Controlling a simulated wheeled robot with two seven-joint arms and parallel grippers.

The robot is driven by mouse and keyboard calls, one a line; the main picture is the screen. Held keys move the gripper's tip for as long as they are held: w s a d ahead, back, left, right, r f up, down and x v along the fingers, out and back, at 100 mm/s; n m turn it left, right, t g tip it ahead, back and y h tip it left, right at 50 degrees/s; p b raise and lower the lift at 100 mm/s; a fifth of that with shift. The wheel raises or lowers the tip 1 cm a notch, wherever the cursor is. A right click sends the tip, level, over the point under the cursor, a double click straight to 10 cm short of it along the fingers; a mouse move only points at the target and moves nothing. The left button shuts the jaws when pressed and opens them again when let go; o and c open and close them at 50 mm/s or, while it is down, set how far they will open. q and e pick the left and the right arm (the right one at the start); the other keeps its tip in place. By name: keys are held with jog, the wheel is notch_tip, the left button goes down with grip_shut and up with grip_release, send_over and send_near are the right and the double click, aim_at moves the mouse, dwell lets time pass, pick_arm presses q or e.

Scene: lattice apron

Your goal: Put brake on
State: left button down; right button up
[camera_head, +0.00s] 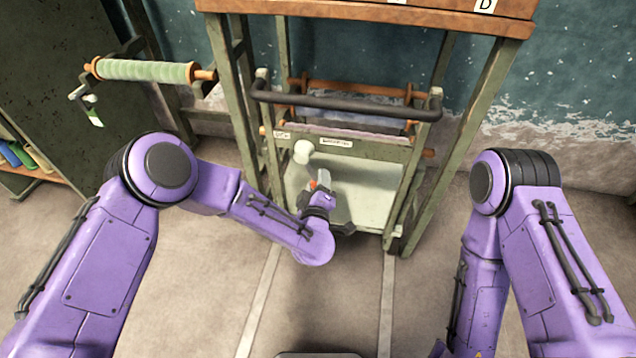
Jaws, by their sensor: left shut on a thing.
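A green wooden frame has a lower crossbar (370,148) with small white labels on it. A pale round knob (302,152) sits at the crossbar's left part. My left gripper (320,184) is just below the crossbar, in front of a pale panel. It is shut on a small part with a red-orange bit (313,184) showing at its fingers. The fingers and wrist hide most of that part, so I cannot tell its full shape or whether it is the brake lever. My right gripper is out of view; only my right arm shows.
A dark padded bar (345,104) crosses above the crossbar. A wooden top (380,14) marked D and green legs (455,140) enclose the area. At left stands a roller with pale green wrapping (145,70). The floor in front is clear, with pale lines.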

pick_arm(q)
jog(key=shift+r, duration=0.15)
jog(key=c, duration=0.7)
grip_release()
jog(key=shift+o, duration=0.2)
jog(key=shift+s, duration=0.25)
jog(key=s+r+p, duration=0.1)
jog(key=s+p, duration=0.1)
jog(key=s, duration=0.8)
jog(key=shift+a+r, duration=0.15)
jog(key=shift+a, duration=0.15)
